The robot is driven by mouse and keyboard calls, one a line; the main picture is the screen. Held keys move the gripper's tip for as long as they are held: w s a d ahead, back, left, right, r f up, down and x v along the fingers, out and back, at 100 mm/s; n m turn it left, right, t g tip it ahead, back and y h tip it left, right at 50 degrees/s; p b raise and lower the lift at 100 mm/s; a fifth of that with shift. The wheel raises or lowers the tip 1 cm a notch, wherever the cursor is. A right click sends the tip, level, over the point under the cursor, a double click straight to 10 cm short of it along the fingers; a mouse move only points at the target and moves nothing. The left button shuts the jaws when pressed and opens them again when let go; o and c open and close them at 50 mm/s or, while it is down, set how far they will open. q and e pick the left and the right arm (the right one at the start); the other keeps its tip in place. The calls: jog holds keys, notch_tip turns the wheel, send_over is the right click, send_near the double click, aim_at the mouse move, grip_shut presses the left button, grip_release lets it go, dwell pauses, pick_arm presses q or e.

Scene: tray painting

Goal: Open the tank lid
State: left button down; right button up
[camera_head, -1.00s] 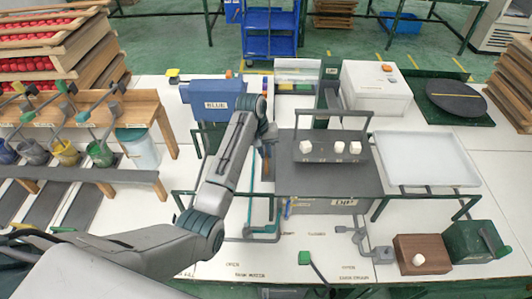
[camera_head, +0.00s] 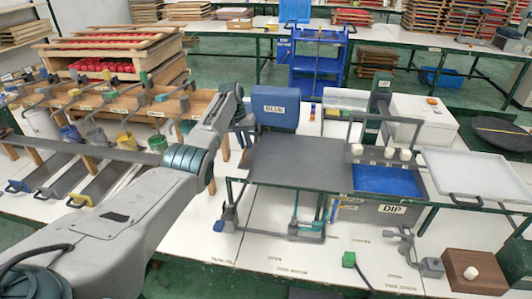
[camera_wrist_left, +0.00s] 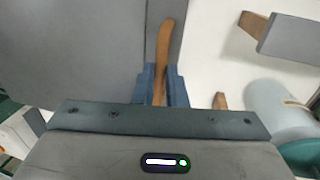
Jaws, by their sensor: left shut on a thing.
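The tank lid (camera_head: 295,162) is a flat dark grey panel lying left of the tank opening in the head view. The open tank (camera_head: 390,181), above the DIP label, shows blue liquid. My left gripper (camera_wrist_left: 161,85) is shut on an orange-brown handle (camera_wrist_left: 164,45) in the left wrist view. The handle lies along the edge of a grey panel, which looks like the lid. In the head view, my left wrist is beside the lid's left end, and its fingertips are hard to make out. My right gripper is out of view.
A bar with several white cubes (camera_head: 404,154) stands behind the tank opening. A white tray (camera_head: 475,175) is to its right. A blue box labelled BLUE (camera_head: 275,115) stands behind the lid. Paint cups (camera_head: 127,143) and a wooden rack are at left.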

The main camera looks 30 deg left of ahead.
pick_arm(q)
jog(key=s+a+b, duration=0.1)
jog(key=s+a, duration=0.1)
jog(key=a, duration=0.5)
jog(key=shift+a, duration=0.2)
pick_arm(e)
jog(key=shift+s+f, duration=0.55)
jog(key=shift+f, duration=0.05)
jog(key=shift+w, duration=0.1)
pick_arm(q)
jog(key=c, duration=1.5)
grip_release()
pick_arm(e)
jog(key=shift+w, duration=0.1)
pick_arm(q)
jog(key=r+b, duration=0.1)
jog(key=r, duration=0.2)
jog(key=a+r+b, duration=0.1)
jog(key=r, duration=0.3)
jog(key=a+r+b, duration=0.1)
jog(key=r, duration=0.2)
jog(key=shift+s+r, duration=0.25)
jog(key=shift+r, duration=0.05)
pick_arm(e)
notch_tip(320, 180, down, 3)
